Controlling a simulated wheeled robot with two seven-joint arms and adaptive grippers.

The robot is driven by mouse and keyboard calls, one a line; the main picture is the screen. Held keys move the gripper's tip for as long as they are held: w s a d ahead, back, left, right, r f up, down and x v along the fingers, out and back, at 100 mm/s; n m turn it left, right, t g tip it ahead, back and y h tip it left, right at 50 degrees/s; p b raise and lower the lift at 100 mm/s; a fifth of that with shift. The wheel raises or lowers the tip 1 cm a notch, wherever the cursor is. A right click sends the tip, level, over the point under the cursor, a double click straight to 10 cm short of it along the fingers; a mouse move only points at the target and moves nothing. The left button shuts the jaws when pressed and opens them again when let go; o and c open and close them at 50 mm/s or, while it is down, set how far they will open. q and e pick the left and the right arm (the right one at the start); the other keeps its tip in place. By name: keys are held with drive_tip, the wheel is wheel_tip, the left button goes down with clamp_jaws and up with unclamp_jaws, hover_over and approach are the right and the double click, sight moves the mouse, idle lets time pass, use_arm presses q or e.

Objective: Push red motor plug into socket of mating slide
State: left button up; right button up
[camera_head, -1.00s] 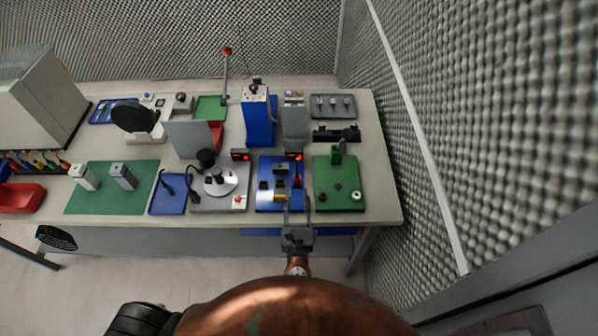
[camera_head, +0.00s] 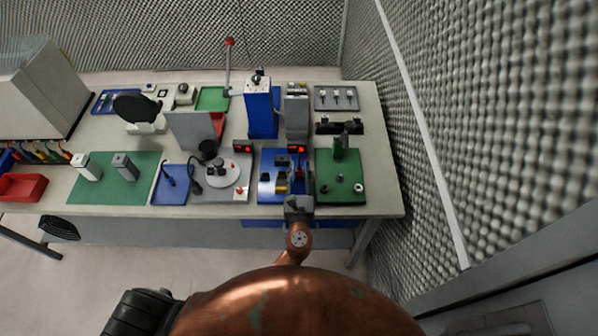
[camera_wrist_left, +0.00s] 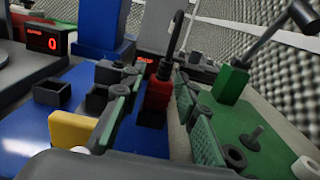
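The red motor plug (camera_wrist_left: 158,92), with a black cable rising from its top, stands over the blue plate (camera_wrist_left: 30,140). A dark socket-like block (camera_wrist_left: 150,117) sits just in front of it; whether they touch is unclear. On the same plate are a yellow block (camera_wrist_left: 72,130) and small dark blocks (camera_wrist_left: 52,92), perhaps parts of the mating slide. My left gripper (camera_wrist_left: 155,105) is open, its green-padded fingers on either side of the plug with visible gaps. In the head view the gripper (camera_head: 299,180) reaches over the blue plate (camera_head: 268,196). My right gripper is not in view.
A green plate (camera_head: 350,192) with a post and round pieces lies right of the gripper. A grey turntable unit (camera_head: 230,193) lies left. Blue (camera_head: 258,110) and grey (camera_head: 296,115) towers stand behind. A textured wall (camera_head: 480,130) rises at the right.

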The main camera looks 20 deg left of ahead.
use_arm(q)
clamp_jaws()
drive_tip(key=shift+r, duration=0.1)
